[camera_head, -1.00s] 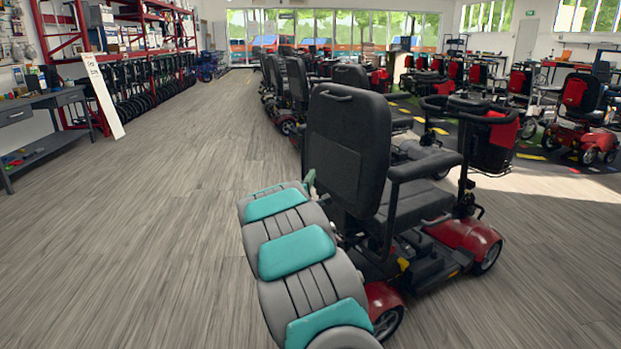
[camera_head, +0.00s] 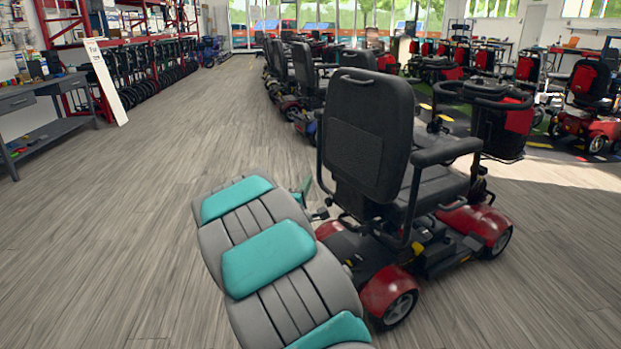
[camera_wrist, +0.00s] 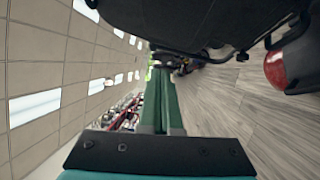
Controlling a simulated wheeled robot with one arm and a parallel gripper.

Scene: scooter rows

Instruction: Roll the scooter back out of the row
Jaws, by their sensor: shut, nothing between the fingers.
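The nearest scooter (camera_head: 368,140) has a black seat with a tall backrest, black armrests, a front basket and red bodywork. It stands upright on the floor with its back toward me. My gripper (camera_head: 308,190) is mostly hidden behind my grey and teal arm; a green finger shows just left of the seat. In the wrist view, my gripper (camera_wrist: 163,75) has its two green fingers together, with nothing between them. The dark scooter seat (camera_wrist: 205,22) fills the top there, and a red fender (camera_wrist: 276,71) shows at the right. I cannot tell whether the fingers touch the scooter.
More scooters (camera_head: 303,75) stand in a row beyond the nearest one. Other red scooters (camera_head: 588,105) stand at the right. A workbench (camera_head: 45,105) and red racks (camera_head: 130,60) line the left side. The wooden floor (camera_head: 150,180) between is clear.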

